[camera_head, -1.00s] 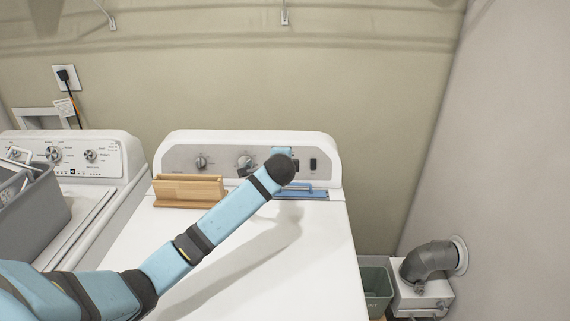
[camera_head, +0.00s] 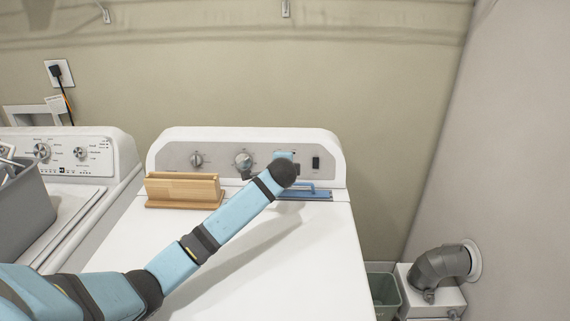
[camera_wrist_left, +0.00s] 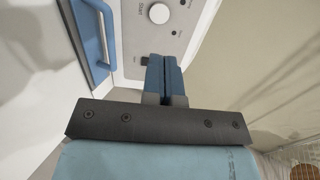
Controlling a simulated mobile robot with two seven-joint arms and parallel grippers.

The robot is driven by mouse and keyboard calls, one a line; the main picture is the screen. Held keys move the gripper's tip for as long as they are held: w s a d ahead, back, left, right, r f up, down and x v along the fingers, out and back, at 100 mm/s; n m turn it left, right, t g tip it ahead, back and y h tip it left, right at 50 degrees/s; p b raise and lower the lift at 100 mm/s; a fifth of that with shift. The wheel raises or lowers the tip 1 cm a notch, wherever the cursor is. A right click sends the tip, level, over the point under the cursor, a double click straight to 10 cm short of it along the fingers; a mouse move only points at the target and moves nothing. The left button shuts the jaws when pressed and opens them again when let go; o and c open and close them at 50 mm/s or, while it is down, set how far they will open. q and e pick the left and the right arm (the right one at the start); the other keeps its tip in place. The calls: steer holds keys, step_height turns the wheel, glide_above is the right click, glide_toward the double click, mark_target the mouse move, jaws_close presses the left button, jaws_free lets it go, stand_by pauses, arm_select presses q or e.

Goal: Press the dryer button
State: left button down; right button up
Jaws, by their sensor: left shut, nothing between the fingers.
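The white dryer (camera_head: 260,262) has a grey control panel (camera_head: 220,162) along its back with knobs and a dark rectangular button (camera_head: 316,163) near the right end. My left gripper (camera_head: 284,155) is at the panel just left of this button, partly hidden behind my dark wrist. In the left wrist view, the blue fingers (camera_wrist_left: 163,62) are shut and empty. Their tips are over the panel, close beside a small dark rectangle (camera_wrist_left: 143,60) that looks like the button. I cannot tell whether they touch the panel. A round knob (camera_wrist_left: 160,13) is farther up. My right gripper is out of view.
A blue object with a handle (camera_head: 318,193) lies on the dryer's top below the panel; the handle also shows in the wrist view (camera_wrist_left: 105,35). A wooden holder (camera_head: 183,187) stands to the left. A washer with a grey basket (camera_head: 28,203) is far left. A bin (camera_head: 385,290) stands at right.

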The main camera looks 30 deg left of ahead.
arm_select(q)
steer(key=x, duration=1.1)
steer(key=shift+d, duration=0.1)
steer(key=shift+w, duration=0.15)
